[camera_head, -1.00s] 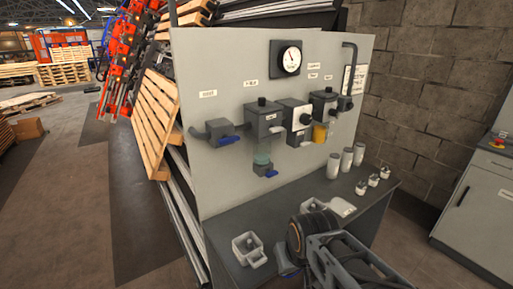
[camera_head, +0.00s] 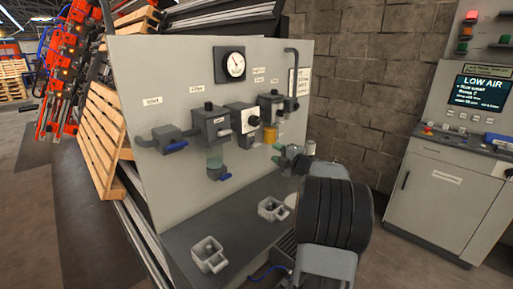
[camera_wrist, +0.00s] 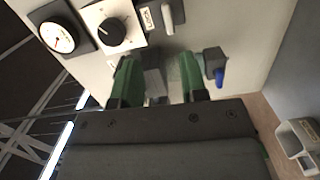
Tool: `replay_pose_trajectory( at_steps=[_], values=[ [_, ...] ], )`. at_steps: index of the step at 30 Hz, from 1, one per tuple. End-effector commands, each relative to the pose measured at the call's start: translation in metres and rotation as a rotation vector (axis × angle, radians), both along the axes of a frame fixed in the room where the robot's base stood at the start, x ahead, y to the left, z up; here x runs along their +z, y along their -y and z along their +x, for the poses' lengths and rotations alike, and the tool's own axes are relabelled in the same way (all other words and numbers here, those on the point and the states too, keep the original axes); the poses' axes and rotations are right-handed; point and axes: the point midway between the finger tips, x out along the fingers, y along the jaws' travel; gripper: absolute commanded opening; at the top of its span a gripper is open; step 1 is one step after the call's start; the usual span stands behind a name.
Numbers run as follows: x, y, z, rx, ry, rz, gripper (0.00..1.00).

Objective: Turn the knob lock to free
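A black knob on a white square plate (camera_head: 252,119) sits in the middle of the panel's row of units. In the wrist view a black knob (camera_wrist: 112,32) on a white plate shows at the upper left, its pale pointer mark angled. My gripper (camera_head: 284,157) is raised above the bench, right of and below the knob in the head view. In the wrist view its green fingers (camera_wrist: 158,82) stand apart, below and right of the knob, not touching it. Pale grey fittings show behind the gap.
The grey panel (camera_head: 150,90) also carries a gauge (camera_head: 230,64), a blue-handled valve (camera_head: 173,146), a clear bowl (camera_head: 214,157) and a yellow bowl (camera_head: 270,134). A console (camera_head: 440,190) reading LOW AIR stands right.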

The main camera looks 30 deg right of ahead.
Motion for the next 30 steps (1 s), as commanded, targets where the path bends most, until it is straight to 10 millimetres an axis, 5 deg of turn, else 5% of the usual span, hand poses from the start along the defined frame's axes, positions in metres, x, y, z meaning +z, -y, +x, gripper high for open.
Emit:
replay_pose_trajectory(
  at_steps=[8,30],
  values=[
    [-0.013,0.012,-0.006,0.116,0.015,-0.076,0.40],
    [-0.013,-0.008,0.109,0.117,0.016,-0.077,0.40]
  ],
)
